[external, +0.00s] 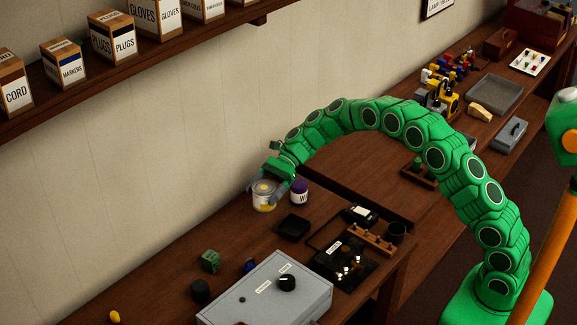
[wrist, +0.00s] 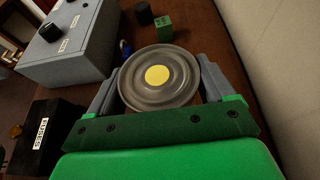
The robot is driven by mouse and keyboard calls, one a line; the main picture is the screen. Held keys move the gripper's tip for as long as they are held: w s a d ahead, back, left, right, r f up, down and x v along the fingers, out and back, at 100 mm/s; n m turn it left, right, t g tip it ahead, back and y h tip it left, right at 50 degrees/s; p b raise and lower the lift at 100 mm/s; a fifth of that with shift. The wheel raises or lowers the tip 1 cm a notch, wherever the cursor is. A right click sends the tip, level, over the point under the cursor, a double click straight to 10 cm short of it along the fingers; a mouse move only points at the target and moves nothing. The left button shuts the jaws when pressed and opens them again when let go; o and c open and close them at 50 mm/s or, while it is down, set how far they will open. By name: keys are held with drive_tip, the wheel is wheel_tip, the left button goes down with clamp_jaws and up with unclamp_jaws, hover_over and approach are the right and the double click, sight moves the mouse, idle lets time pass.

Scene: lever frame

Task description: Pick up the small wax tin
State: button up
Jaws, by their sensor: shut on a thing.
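A small round metal tin (external: 264,203) with a pale side and a yellow spot on its lid stands near the wall. Its grey lid with the yellow disc (wrist: 158,76) fills the middle of the wrist view. My gripper (external: 270,185) reaches it from above, and its grey fingers (wrist: 158,92) are shut on the tin from both sides. I cannot tell whether the tin's base touches the bench. A jar (external: 299,192) with a purple lid and a label showing a "W" stands close to its right, apart from it.
A black fuse panel (external: 342,262) is at right. The wall is close behind the tin.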

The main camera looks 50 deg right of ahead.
drive_tip(key=s+d+r, duration=0.2)
drive_tip(key=s+r, duration=0.1)
drive_tip(key=s, duration=0.4)
drive_tip(key=shift+s+r, duration=0.25)
